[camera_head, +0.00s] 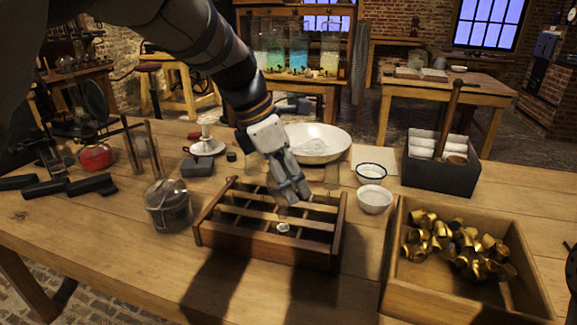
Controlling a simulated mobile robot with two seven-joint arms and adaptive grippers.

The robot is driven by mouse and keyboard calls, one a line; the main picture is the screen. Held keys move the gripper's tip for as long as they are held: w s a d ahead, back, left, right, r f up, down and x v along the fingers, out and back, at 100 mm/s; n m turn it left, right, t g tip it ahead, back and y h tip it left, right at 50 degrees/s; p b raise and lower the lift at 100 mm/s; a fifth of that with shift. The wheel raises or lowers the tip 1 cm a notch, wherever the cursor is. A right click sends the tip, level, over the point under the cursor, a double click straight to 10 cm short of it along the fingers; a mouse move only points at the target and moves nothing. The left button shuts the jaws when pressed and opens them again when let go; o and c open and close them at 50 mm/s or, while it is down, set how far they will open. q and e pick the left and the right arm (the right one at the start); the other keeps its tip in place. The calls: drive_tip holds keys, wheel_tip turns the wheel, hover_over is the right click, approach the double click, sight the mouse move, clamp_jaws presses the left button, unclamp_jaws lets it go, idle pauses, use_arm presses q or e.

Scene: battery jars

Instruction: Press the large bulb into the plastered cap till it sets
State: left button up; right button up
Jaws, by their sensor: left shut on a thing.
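My left gripper (291,190) points down over the wooden rack (266,246), its fingers shut. What it holds barely shows; I take it for the large bulb, whose glass I cannot make out against the rack. A small pale-topped piece (283,228) sits in the rack's front part, just below the fingers; it may be the plastered cap, but it is too small to be sure. I cannot tell whether the bulb touches it.
A wooden crate (388,268) of brass caps stands at the right. A wide white bowl (335,140), small bowls (375,199) and a dark box (435,177) of white rolls stand behind the rack. A glass jar (168,207) stands left. The table's front left is clear.

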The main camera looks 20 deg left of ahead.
use_arm(q)
drive_tip(key=shift+f, duration=0.7)
drive_tip(key=shift+f, duration=0.5)
idle(1.2)
drive_tip(key=shift+f, duration=0.3)
drive_tip(key=shift+f+p, duration=0.3)
drive_tip(key=shift+f, duration=0.5)
idle(4.5)
